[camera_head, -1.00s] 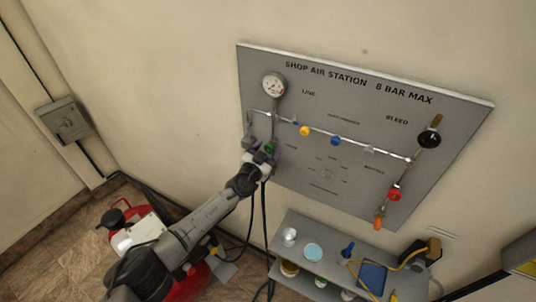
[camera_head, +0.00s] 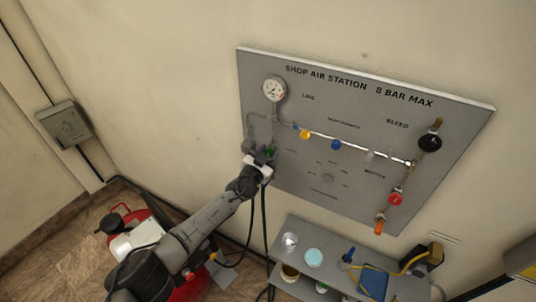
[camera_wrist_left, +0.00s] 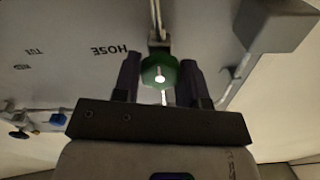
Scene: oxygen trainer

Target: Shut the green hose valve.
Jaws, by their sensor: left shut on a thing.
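The green hose valve (camera_wrist_left: 159,70) is a round green knob on a pipe, close to the panel's HOSE label in the left wrist view. My left gripper (camera_wrist_left: 160,78) has one finger on each side of it and is shut on it. In the head view my left gripper (camera_head: 263,160) is at the lower left of the grey panel (camera_head: 310,190), and only a bit of the green valve (camera_head: 271,153) shows past the fingers. My right gripper is not in view.
The panel carries a gauge (camera_head: 274,89), a yellow knob (camera_head: 305,134), a blue knob (camera_head: 336,145), a black knob (camera_head: 430,142) and a red knob (camera_head: 395,199). A shelf (camera_head: 328,263) with small containers stands below. A red compressor (camera_head: 178,288) is on the floor.

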